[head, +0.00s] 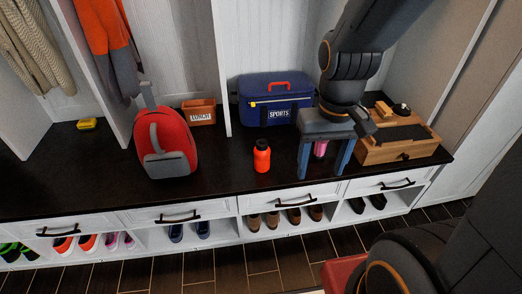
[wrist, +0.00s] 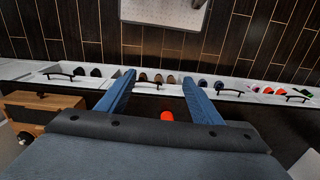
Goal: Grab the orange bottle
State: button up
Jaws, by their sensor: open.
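The orange bottle (head: 262,157) with a black cap stands upright on the dark bench top, in the middle of the head view. My gripper (head: 323,176) points down to its right, apart from it, with its two blue fingers spread and nothing held. A pink bottle (head: 321,148) shows between the fingers in the head view. In the wrist view the open gripper (wrist: 158,74) shows both fingers. A small part of the orange bottle (wrist: 167,115) shows there above the edge of the gripper body, which hides the rest.
A red backpack (head: 168,143) stands left of the bottle. A blue sports bag (head: 275,98) and an orange lunch box (head: 199,111) are behind. A wooden box (head: 400,151) is right of my gripper. The bench front is clear; shoes (head: 290,217) sit in cubbies below.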

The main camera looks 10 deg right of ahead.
aim_at(262, 152)
jog(key=u, duration=3.6)
jog(key=k, duration=1.45)
jog(key=z, duration=1.8)
jog(key=i, duration=0.5)
